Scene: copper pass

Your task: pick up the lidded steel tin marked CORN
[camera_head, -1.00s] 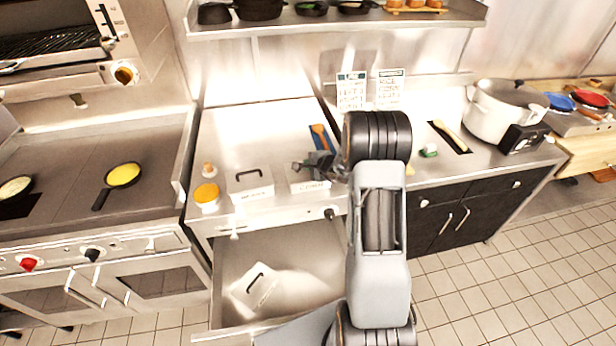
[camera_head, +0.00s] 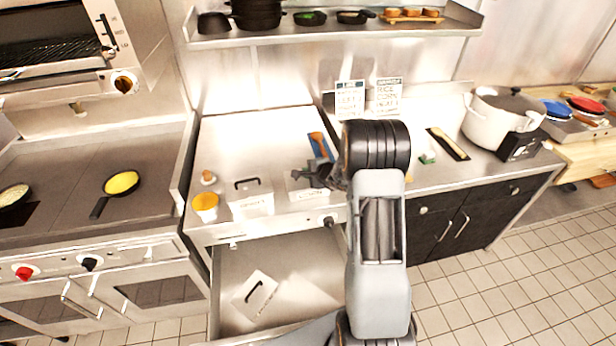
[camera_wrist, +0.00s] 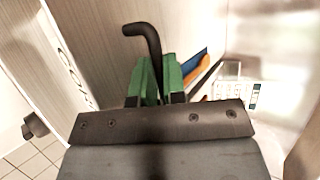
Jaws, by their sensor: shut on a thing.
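The CORN tin (camera_head: 303,193) is a pale steel box at the front of the counter, right of a similar tin. Its marking is clear in the head view a second ago and shows sideways on the tin's wall (camera_wrist: 68,55) in the wrist view. My gripper (camera_head: 317,174) is over its top. In the wrist view the green fingers (camera_wrist: 160,78) are shut on the tin's black lid handle (camera_wrist: 146,34), whose bent end sticks out beyond them. I cannot tell whether the tin's base is clear of the counter.
A similar handled tin (camera_head: 251,203) and a yellow-topped pot (camera_head: 205,206) stand to the left. Another handled tin (camera_head: 256,294) lies in the open drawer below. A blue-and-orange item (camera_head: 319,146) lies behind the gripper. Two cards (camera_head: 350,98) stand at the back.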

